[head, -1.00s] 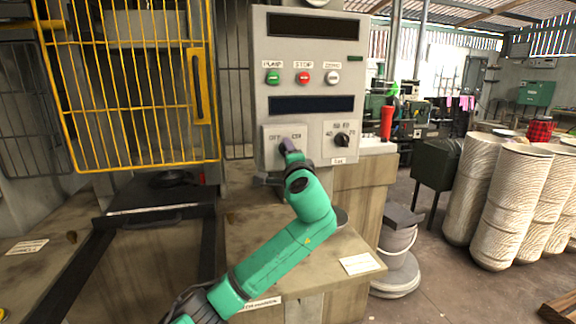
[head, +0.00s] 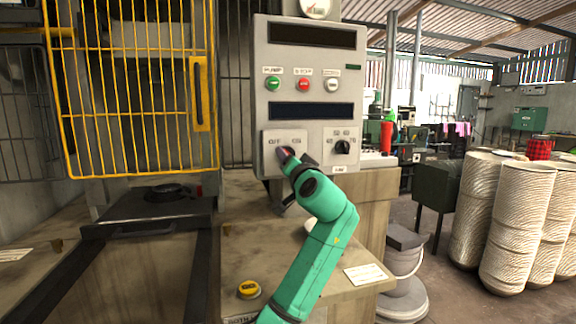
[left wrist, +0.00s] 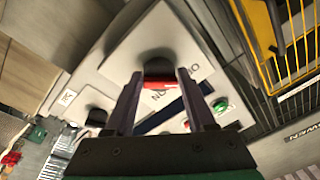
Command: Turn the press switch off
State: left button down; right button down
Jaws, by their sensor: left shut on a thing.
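The press switch is a dark knob with a red part on a light square plate marked OFF and ON. It is at the lower left of the grey control box (head: 310,95) in the head view. In the left wrist view, the press switch (left wrist: 158,80) sits between my fingertips. My left gripper (head: 287,157) reaches up from below and is shut on the switch, largely covering it in the head view. It also shows in the left wrist view (left wrist: 161,88), with a finger on each side of the red part. My right gripper is not in view.
Right of the switch is another black knob (head: 342,147). Green (head: 272,84), red (head: 304,84) and white (head: 332,84) buttons are above. A yellow barred gate (head: 130,90) stands left. A yellow-topped button (head: 249,289) is on the bench below.

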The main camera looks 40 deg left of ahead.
pick_arm(q)
jog(key=shift+f+n, duration=0.15)
jog(key=shift+n, duration=0.35)
jog(key=shift+c, duration=1.8)
grip_release()
jog(key=shift+o, duration=0.4)
jog(key=shift+w, duration=0.15)
jog(key=shift+d, duration=0.1)
jog(key=b+v, duration=0.2)
jog(key=v, duration=1.2)
jog(key=shift+d+b, duration=0.25)
jog(key=shift+b, duration=0.15)
